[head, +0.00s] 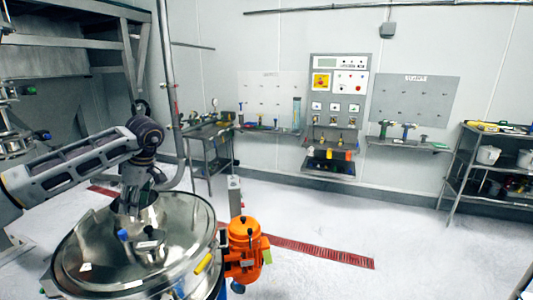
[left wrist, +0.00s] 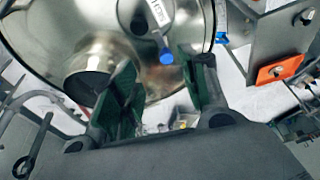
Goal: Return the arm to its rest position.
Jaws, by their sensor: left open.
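My left arm (head: 75,165) reaches in from the left over the round steel powder sifter (head: 190,235). My left gripper (head: 133,200) points down over the back part of the sifter's lid, partly hidden behind the arm's own links. In the left wrist view my left gripper (left wrist: 163,90) shows two dark fingers with green pads, spread apart with nothing between them. Beyond them the shiny sifter lid (left wrist: 200,30) shows, with a blue-tipped valve handle (left wrist: 165,55). Whether the fingers touch the lid is unclear. My right gripper is in neither view.
An orange motor (head: 245,250) is fixed at the sifter's right side. A vertical pipe (head: 172,95) and a steel frame (head: 140,60) stand close behind the arm. A side table (head: 210,135) and a shelf rack (head: 490,160) stand at the back. The floor to the right is clear.

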